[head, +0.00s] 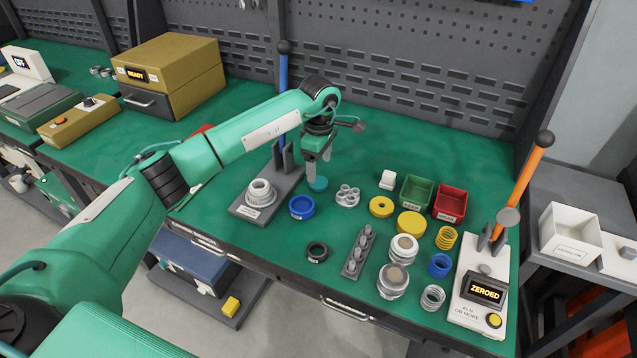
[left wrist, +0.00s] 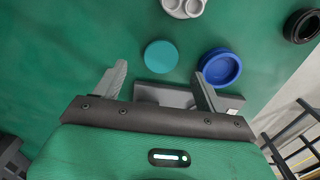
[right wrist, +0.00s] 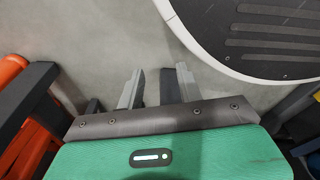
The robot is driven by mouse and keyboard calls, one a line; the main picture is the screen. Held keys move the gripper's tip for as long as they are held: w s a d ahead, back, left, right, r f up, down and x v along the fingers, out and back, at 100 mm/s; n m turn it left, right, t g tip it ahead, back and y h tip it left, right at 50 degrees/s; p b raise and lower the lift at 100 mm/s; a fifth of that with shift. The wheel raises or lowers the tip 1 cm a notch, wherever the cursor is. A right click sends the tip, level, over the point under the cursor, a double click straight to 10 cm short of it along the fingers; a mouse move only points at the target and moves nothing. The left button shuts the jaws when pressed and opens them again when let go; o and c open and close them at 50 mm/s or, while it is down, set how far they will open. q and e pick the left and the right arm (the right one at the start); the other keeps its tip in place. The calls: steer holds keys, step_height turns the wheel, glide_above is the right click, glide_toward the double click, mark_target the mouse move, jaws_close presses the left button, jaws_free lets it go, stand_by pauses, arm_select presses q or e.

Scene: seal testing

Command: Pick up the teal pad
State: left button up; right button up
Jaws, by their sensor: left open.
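The teal pad (head: 318,184) is a small round disc lying flat on the green bench top, right of the grey press base. In the left wrist view the teal pad (left wrist: 161,56) lies just beyond the fingertips, between their lines. My left gripper (head: 318,158) points down above the pad, open and empty. Its two fingers (left wrist: 160,75) are spread wide in the left wrist view. My right gripper (right wrist: 160,78) is in the right wrist view only, away from the bench over grey floor, with its fingers apart and nothing held.
A press with a blue lever and white ring (head: 261,192) stands left of the pad. A blue ring (head: 301,207) and a grey cluster part (head: 347,195) lie close by. Yellow discs (head: 381,206), green bin (head: 416,191) and red bin (head: 451,204) stand further right.

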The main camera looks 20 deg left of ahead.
mark_target(318, 182)
arm_select(q)
step_height(318, 182, down, 4)
steer(key=shift+s+p, duration=0.1)
steer(key=shift+p, duration=0.45)
steer(key=shift+a+f, duration=0.1)
steer(key=shift+f, duration=0.55)
steer(key=c, duration=1)
steer(key=shift+c, duration=0.2)
arm_select(e)
steer(key=s+f, duration=0.1)
steer(key=s+d+f, duration=0.1)
steer(key=shift+s+f, duration=0.1)
steer(key=shift+s, duration=0.25)
arm_select(q)
steer(key=shift+r, duration=0.1)
